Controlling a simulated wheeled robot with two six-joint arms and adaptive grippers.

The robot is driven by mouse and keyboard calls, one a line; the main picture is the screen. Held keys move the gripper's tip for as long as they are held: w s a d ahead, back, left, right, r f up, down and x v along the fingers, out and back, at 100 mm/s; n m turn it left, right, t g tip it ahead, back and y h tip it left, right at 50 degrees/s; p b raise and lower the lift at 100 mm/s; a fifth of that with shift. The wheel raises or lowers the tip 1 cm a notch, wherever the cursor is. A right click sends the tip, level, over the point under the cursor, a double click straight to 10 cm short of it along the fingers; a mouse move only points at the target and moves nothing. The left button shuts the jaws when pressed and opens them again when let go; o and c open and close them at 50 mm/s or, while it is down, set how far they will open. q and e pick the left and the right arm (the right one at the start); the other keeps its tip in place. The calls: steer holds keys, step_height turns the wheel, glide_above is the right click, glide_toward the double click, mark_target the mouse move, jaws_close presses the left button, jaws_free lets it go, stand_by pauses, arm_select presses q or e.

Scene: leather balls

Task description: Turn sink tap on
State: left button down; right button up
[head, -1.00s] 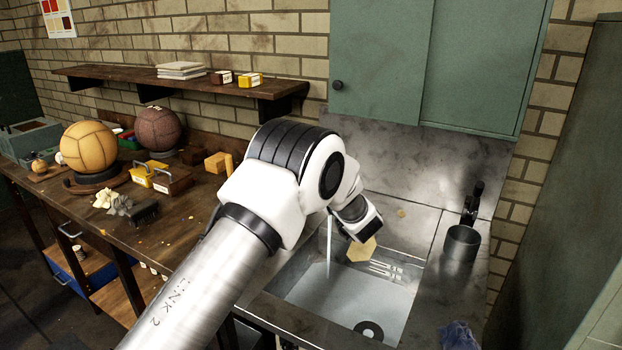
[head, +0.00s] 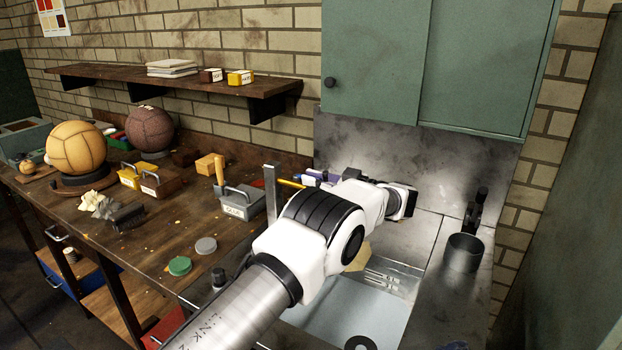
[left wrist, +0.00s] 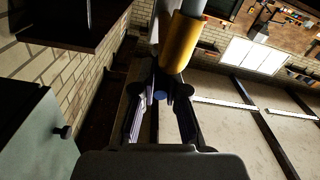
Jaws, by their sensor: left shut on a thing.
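The sink basin (head: 325,318) is set in the metal counter, partly behind my left arm. A brass-coloured rod (head: 291,183) shows beside a grey upright post (head: 271,195) left of my left gripper (head: 312,178). In the left wrist view a brass cylinder (left wrist: 180,42) on a grey pipe, apparently part of the tap, is just beyond the fingertips. My left gripper (left wrist: 160,94) is shut on a small blue-ended piece (left wrist: 160,95), apparently the tap handle. The rest of the tap is hidden by my arm. My right gripper is not in view.
A metal cup (head: 463,254) stands right of the basin, with a dark fitting (head: 476,208) behind it. Green cabinets (head: 440,65) hang above.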

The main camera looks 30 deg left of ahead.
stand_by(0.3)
arm_select(q)
steer(key=c, duration=1.2)
jaws_free()
steer(key=shift+a, duration=0.25)
steer(key=d, duration=0.7)
steer(key=shift+d, duration=0.25)
steer(key=shift+f, duration=0.15)
